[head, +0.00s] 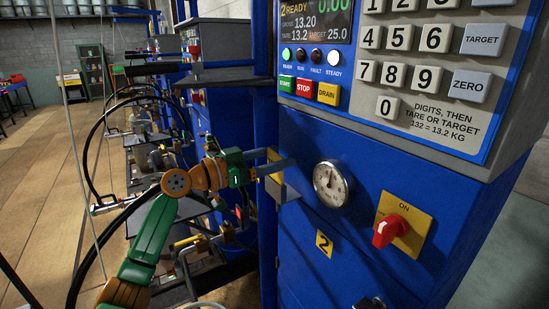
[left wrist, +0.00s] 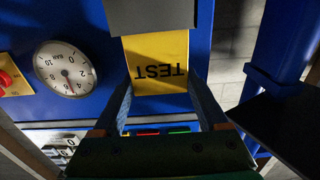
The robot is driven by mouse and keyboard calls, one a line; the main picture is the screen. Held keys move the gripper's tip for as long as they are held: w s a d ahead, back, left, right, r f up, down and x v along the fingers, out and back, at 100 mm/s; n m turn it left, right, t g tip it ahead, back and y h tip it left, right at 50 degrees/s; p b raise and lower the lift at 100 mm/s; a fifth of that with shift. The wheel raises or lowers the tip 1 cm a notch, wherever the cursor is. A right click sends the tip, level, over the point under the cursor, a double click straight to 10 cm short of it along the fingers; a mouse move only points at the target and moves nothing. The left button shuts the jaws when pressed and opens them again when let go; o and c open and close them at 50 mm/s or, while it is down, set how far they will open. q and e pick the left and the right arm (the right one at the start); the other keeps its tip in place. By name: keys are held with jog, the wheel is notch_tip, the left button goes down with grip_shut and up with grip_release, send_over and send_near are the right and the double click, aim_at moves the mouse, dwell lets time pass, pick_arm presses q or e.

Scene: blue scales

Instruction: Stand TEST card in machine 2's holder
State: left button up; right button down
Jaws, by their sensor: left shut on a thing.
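The yellow TEST card (left wrist: 158,66) is between the two fingers of my left gripper (left wrist: 161,88) in the left wrist view, its lettering upside down there. The gripper is shut on it. In the head view the card (head: 274,155) shows as a yellow strip by my left gripper (head: 283,166), at the left edge of machine 2's blue front. A grey holder (head: 279,191) is just below the card; it also shows in the left wrist view (left wrist: 150,15), covering the card's far end. I cannot tell whether the card is seated in it. My right gripper is not clearly visible.
Machine 2 (head: 345,240) has a round gauge (head: 331,184), a red rotary switch (head: 391,231) and a keypad panel (head: 420,60) right of the gripper. A blue upright (head: 265,220) stands close by the holder. Other machines with hoses are at left.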

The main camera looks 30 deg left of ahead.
pick_arm(q)
jog(key=o, duration=1.4)
jog(key=b+v, duration=0.4)
jog(key=v, duration=0.3)
